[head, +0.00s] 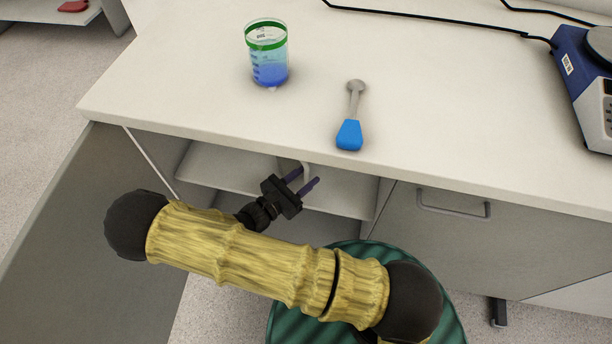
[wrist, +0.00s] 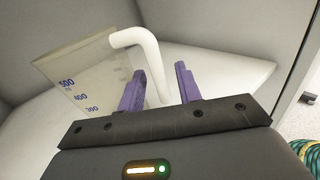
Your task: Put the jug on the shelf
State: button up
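The jug (wrist: 80,75) is a translucent measuring jug with blue 500, 400 and 300 marks and a white handle. It is inside the open cabinet, tilted in the wrist view, with the shelf (wrist: 225,85) behind and below it. In the head view only a small part of its white handle (head: 306,171) shows clearly. My gripper (head: 303,183) is at the cabinet opening, its purple fingers apart. In the wrist view my gripper (wrist: 160,82) has the handle between its fingers, nearer the left one, with a gap at the right. The shelf also shows in the head view (head: 230,167).
A beaker with blue liquid (head: 269,60) and a blue-handled spoon (head: 350,130) are on the countertop (head: 200,80) above. The open cabinet door (head: 90,210) is at left. A blue device (head: 585,75) stands at right. A green round stool (head: 455,320) is below my arm.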

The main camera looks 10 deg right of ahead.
jog(key=p+v, duration=0.1)
jog(key=v, duration=1)
jog(key=shift+s+a, duration=0.15)
